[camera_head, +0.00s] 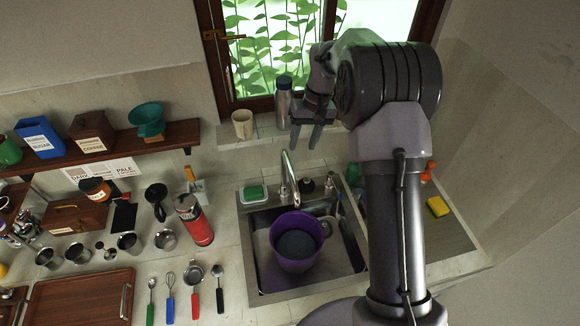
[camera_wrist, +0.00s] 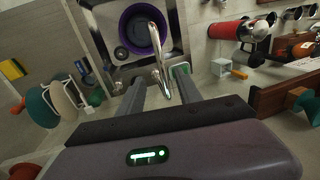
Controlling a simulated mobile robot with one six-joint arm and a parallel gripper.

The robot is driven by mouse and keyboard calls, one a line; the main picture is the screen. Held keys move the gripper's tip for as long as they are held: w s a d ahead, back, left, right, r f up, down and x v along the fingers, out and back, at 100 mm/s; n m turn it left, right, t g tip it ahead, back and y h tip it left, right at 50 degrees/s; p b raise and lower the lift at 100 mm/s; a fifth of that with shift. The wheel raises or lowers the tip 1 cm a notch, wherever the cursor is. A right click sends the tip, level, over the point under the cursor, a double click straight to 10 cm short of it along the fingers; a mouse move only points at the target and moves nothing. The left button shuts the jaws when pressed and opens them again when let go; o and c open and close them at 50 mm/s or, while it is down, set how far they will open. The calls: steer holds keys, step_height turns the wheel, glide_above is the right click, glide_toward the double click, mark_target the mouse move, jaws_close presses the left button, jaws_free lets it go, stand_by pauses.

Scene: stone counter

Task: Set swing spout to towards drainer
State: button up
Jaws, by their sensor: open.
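The chrome swing spout (camera_head: 290,178) rises at the back edge of the sink (camera_head: 258,245). In the wrist view the spout (camera_wrist: 157,60) reaches out over the purple bucket (camera_wrist: 138,32). My gripper (camera_head: 306,143) is open and empty, fingers down, above and slightly right of the spout in the head view. In the wrist view the spout appears between my gripper's fingertips (camera_wrist: 161,80); I cannot tell their exact depth apart, and no contact shows. The drainer (camera_head: 448,240) lies right of the sink, partly hidden by my arm.
A steel bottle (camera_head: 283,103) and a beige cup (camera_head: 242,124) stand on the window sill close to my gripper. The purple bucket (camera_head: 288,257) sits in the sink. A yellow sponge (camera_head: 437,207) lies by the drainer. A red flask (camera_head: 196,222) stands left of the sink.

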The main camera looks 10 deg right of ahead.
mark_target(293, 176)
steer(key=a+f, duration=0.1)
steer(key=f, duration=0.3)
steer(key=f+p, duration=0.1)
steer(key=f, duration=0.4)
steer(key=a+f, duration=0.1)
steer(key=f, duration=0.3)
steer(key=shift+w+a+f, duration=0.1)
steer(key=shift+a+f, duration=0.25)
steer(key=shift+f, duration=0.05)
jaws_close()
stand_by(0.5)
